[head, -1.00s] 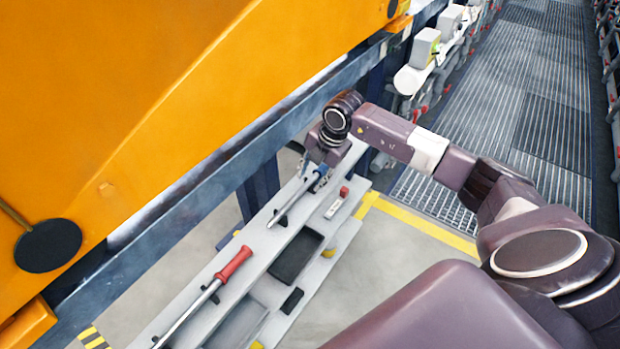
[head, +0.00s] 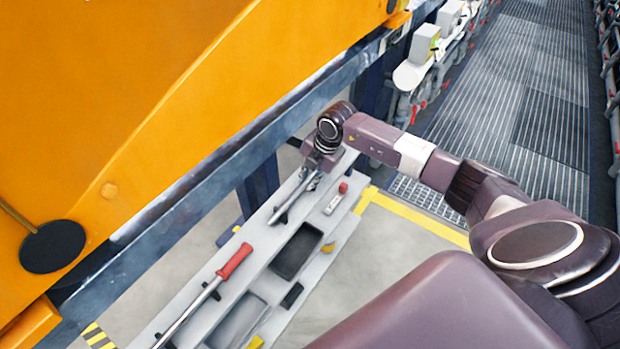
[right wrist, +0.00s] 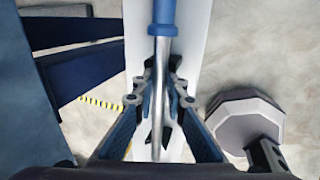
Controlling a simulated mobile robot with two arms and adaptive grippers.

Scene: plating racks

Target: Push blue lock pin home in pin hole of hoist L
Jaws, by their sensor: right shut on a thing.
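The blue lock pin (head: 290,204) shows in the head view as a grey metal shaft slanting along the pale bench; its blue part is hidden there by my right gripper. In the right wrist view its blue end (right wrist: 163,14) is at the top, and the shaft runs down between the fingers. My right gripper (head: 314,180) is low over the bench's far end. Its fingers (right wrist: 162,88) are shut on the shaft. A large orange body (head: 110,100) fills the left of the head view; I cannot tell whether it is hoist L. I cannot make out a pin hole. My left gripper is not in view.
A red-handled bar (head: 232,264) lies nearer on the pale bench (head: 262,240). A dark tray (head: 297,251) and a small red-topped item (head: 342,189) are right of the pin. A blue-grey beam (head: 215,170) runs along the left above the bench. Floor right of the bench is clear.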

